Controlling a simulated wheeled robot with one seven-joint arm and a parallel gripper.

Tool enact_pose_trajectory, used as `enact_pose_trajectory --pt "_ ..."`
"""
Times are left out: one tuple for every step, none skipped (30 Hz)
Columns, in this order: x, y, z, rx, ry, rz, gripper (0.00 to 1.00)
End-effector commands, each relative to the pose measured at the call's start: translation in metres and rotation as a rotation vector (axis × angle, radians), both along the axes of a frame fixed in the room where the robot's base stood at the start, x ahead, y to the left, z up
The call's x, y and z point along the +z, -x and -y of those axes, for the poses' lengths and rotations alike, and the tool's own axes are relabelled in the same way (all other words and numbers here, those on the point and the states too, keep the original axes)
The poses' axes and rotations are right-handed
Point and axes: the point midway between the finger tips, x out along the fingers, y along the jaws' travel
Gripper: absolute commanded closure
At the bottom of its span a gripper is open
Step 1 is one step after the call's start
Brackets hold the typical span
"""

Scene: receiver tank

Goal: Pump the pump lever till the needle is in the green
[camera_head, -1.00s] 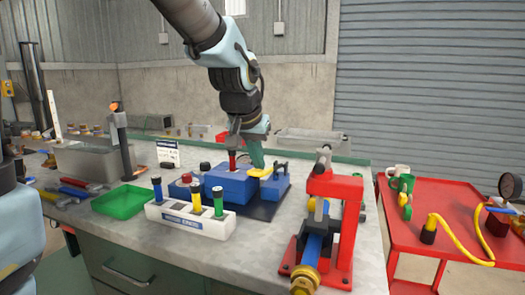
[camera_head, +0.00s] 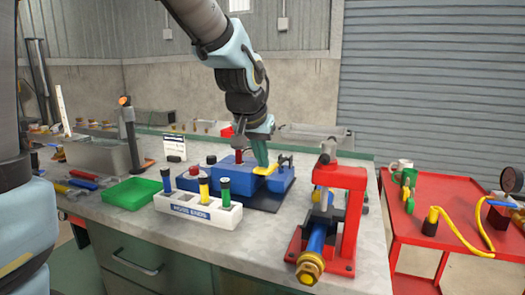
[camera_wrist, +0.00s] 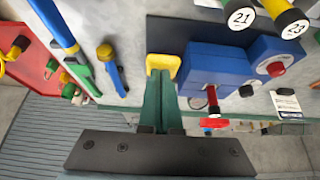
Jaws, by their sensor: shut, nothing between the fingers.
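A blue block-shaped unit (camera_head: 222,178) with a red-topped part stands on the bench. A yellow flat pad (camera_head: 265,170) sits at its right side and may be the pump lever's end; it also shows in the wrist view (camera_wrist: 163,62). My gripper (camera_head: 264,164), with green fingers, is shut and empty. Its fingertips point down at the pad in the head view and overlap its edge in the wrist view (camera_wrist: 160,74). I cannot tell whether they touch it. A round dial (camera_head: 512,180) stands on the cart at the right edge; its needle and green zone cannot be read.
A white rack (camera_head: 190,207) with several dark-capped cylinders stands in front of the blue unit. A green tray (camera_head: 132,192) lies left. A red press-like frame (camera_head: 343,215) stands right, and a red cart (camera_head: 450,220) with a yellow hose lies beyond the bench.

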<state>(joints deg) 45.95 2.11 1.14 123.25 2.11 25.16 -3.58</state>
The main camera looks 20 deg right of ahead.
Motion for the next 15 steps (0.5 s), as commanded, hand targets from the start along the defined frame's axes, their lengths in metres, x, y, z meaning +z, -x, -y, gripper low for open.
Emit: enact_pose_trajectory --pt "0.019 -0.004 0.003 0.0 0.003 0.004 1.0" --pt "0.026 -0.006 0.005 0.0 0.005 0.006 1.0" --pt "0.029 -0.003 0.003 0.0 0.01 0.01 1.0" --pt "0.032 0.001 -0.001 0.0 0.012 0.011 1.0" --pt "0.037 0.005 -0.004 0.0 0.012 0.012 1.0" --pt "0.045 0.009 -0.008 0.0 0.014 0.013 1.0" --pt "0.05 0.012 -0.011 0.0 0.014 0.013 1.0" --pt "0.055 0.015 -0.014 0.0 0.014 0.014 1.0" --pt "0.062 0.019 -0.017 0.0 0.015 0.015 1.0" --pt "0.067 0.022 -0.02 0.0 0.014 0.014 1.0" --pt "0.071 0.024 -0.022 0.0 0.015 0.015 1.0" --pt "0.076 0.028 -0.026 0.0 0.014 0.014 1.0" --pt "0.08 0.03 -0.028 0.0 0.015 0.015 1.0" --pt "0.084 0.032 -0.029 0.0 0.014 0.014 1.0" --pt "0.087 0.034 -0.031 0.0 0.014 0.014 1.0"
